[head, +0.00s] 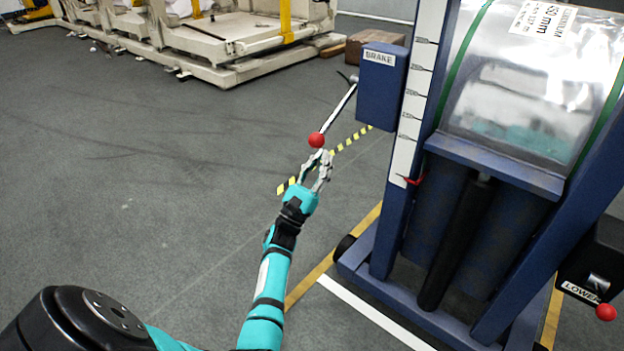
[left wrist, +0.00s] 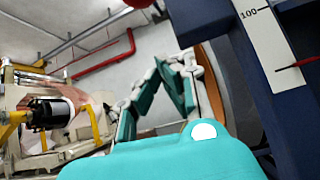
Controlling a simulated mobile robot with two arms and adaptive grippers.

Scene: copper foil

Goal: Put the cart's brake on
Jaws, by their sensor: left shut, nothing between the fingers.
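The blue cart (head: 385,235) stands on the right of the head view and carries a shiny foil roll (head: 522,80). A blue box labelled BRAKE (head: 380,95) is on its left post. The brake lever (head: 340,108) slants down and left from this box to a red ball knob (head: 317,140). My left gripper (head: 321,155) is shut and empty, its fingertips just below the knob; whether they touch it I cannot tell. In the left wrist view the fingers (left wrist: 172,62) come together, with part of the red knob (left wrist: 138,3) at the top edge. My right gripper is out of view.
A box labelled LOWER (head: 592,262) with another red knob (head: 605,312) is at the cart's right. The cart's base and a dark wheel (head: 344,247) are right of my left arm. Cream machinery (head: 215,40) stands at the back. The grey floor to the left is clear.

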